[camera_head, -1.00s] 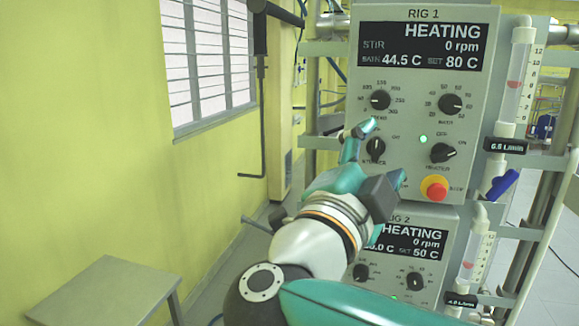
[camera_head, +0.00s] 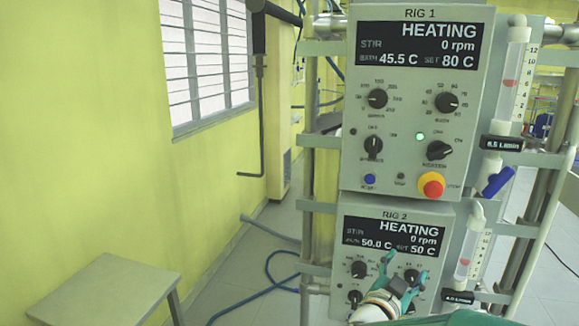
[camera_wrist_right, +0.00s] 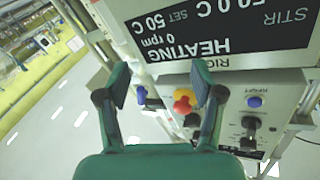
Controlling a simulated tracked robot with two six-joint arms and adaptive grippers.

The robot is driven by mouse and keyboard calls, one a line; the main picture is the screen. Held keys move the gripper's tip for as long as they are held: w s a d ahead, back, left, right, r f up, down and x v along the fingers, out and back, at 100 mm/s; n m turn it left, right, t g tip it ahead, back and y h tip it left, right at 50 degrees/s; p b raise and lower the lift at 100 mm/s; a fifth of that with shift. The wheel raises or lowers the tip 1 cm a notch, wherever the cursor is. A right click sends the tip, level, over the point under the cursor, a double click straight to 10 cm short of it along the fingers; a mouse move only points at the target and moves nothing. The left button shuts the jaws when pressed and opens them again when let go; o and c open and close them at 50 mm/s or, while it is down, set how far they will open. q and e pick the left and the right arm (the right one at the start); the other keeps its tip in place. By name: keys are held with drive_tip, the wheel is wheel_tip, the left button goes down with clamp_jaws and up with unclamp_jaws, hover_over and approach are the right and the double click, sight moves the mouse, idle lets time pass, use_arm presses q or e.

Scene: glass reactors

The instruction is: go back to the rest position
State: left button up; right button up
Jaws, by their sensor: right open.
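My right gripper (camera_head: 402,272) is low in the head view, in front of the lower panel, Rig 2 (camera_head: 346,222). Its two teal fingers are spread and nothing is between them. In the right wrist view the open fingers (camera_wrist_right: 162,92) frame a red button with a yellow collar (camera_wrist_right: 184,101). Whether the fingertips touch the panel cannot be told. The Rig 1 panel (camera_head: 408,180) is fully visible above, reading HEATING, 0 rpm, bath 45.5 C, set 80 C. Rig 2 reads HEATING, 0 rpm, 50.0 C, set 50 C. My left gripper is not in view.
Metal frame tubes (camera_head: 306,200) stand left of the panels. Flow meters (camera_head: 513,75) and a blue valve handle (camera_head: 497,182) are on the right. A grey table (camera_head: 105,290) stands at lower left. A blue hose (camera_head: 270,280) lies on the floor between.

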drive_tip(key=s+f+n+g+y, duration=0.2)
drive_tip(key=s+f+y, duration=0.1)
drive_tip(key=f, duration=0.8)
drive_tip(key=s+f+n+g+y, duration=0.1)
drive_tip(key=s+f+n+y, duration=0.1)
drive_tip(key=f, duration=0.8)
drive_tip(key=s+f+n+g+y, duration=0.2)
drive_tip(key=s+f+y, duration=0.1)
drive_tip(key=f, duration=0.8)
drive_tip(key=s+a+f+n+g+y, duration=0.1)
drive_tip(key=s+a+f+g+y, duration=0.1)
drive_tip(key=s, duration=0.6)
drive_tip(key=s+a+f+n+g+y, duration=0.1)
drive_tip(key=s+a+f+g+y, duration=0.1)
drive_tip(key=s+a+f+g, duration=0.2)
drive_tip(key=s+a+f+n+g+y, duration=0.1)
drive_tip(key=s+a, duration=0.5)
drive_tip(key=s, duration=0.6)
wheel_tip(320, 180, down, 3)
drive_tip(key=shift+a+r+n+g+y, duration=0.2)
drive_tip(key=shift+n+g+y, duration=0.1)
drive_tip(key=shift+g+y, duration=0.7)
drive_tip(key=shift+w, duration=0.1)
